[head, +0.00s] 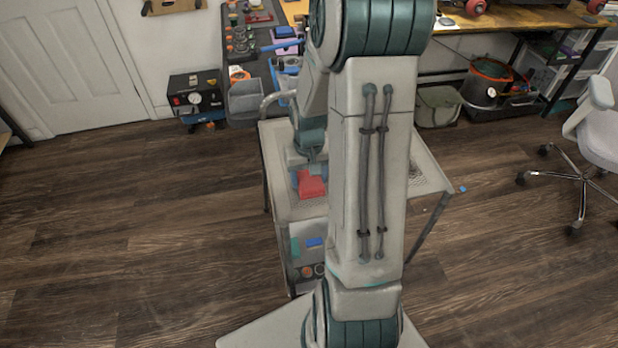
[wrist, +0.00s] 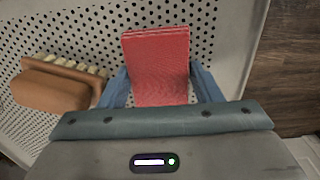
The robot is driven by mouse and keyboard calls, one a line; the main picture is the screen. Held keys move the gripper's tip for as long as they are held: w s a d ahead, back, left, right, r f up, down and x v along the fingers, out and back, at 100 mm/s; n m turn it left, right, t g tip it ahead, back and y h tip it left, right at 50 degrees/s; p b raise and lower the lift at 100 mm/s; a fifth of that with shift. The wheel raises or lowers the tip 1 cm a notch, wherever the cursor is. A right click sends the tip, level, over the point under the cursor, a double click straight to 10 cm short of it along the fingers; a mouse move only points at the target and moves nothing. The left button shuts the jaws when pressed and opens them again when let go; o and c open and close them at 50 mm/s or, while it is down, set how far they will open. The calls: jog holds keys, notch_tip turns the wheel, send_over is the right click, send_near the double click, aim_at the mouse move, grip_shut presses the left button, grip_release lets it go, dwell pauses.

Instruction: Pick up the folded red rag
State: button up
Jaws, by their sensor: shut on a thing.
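The folded red rag (wrist: 158,62) is between the two blue fingers of my gripper (wrist: 160,90) in the wrist view. The fingers press against its left and right sides, and its folded layers show along the far edge. The rag also shows in the head view (head: 311,186), over the top of the grey cart, partly hidden by my arm. My gripper is shut on the rag. I cannot tell whether the rag touches the cart top or hangs just above it.
A brush (wrist: 55,85) with a brown-orange back lies left of the rag on the perforated cart top (wrist: 232,20). The cart (head: 430,172) stands on a dark wood floor. A workbench (head: 520,18) and a white chair (head: 600,125) are at the right. Floor at left is clear.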

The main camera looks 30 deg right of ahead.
aim_at(309, 178)
jog(key=shift+r, duration=0.6)
notch_tip(309, 178, up, 3)
jog(key=shift+w+f, duration=0.1)
jog(key=w+d+r, duration=0.4)
jog(key=d+r, duration=0.3)
jog(key=d, duration=0.3)
jog(key=shift+w+d+p, duration=0.3)
jog(key=shift+d+p, duration=0.05)
jog(key=shift+p, duration=0.1)
jog(key=shift+o, duration=1.4)
jog(key=shift+c, duration=1.1)
